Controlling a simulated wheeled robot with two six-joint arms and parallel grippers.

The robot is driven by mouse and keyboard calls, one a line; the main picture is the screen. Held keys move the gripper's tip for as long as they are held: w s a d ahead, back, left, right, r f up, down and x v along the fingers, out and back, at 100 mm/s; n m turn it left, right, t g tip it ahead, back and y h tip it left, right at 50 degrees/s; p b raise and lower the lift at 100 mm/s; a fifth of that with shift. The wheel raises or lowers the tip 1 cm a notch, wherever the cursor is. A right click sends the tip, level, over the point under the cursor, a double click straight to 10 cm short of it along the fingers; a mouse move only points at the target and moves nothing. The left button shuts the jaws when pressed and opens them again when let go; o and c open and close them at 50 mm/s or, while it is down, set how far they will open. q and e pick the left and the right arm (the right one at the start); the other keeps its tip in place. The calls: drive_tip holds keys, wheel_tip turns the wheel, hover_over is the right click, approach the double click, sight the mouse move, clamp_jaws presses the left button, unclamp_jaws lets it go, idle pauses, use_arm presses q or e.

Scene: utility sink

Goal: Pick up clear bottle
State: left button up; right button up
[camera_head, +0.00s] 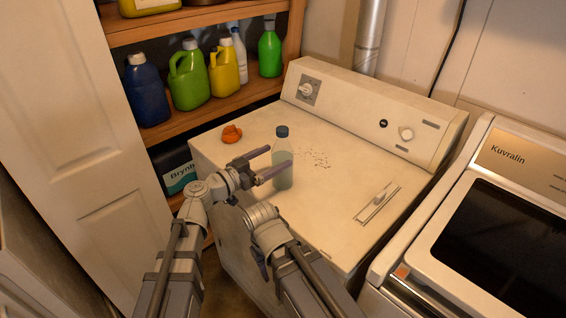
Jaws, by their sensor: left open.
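The clear bottle (283,146) with a dark blue cap stands upright on top of the white machine (330,215). Its lower part looks pale green. My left gripper (279,159) is open, with its fingers pointing right at the bottle. The upper finger ends by the bottle's left edge, and the lower finger crosses in front of its body. I cannot tell whether either finger touches it. My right gripper (257,262) shows only as a small dark part beside its arm, low at the machine's front edge; its fingers are mostly hidden.
A crumpled orange cloth (231,134) lies left of the bottle, and dark specks (320,158) lie to its right. A wooden shelf (215,108) behind holds several coloured jugs. A second machine (500,220) stands at right. A white door (65,130) bounds the left.

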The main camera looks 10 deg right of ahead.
sight(291, 149)
use_arm(q)
drive_tip(key=shift+x, duration=3.5)
clamp_jaws()
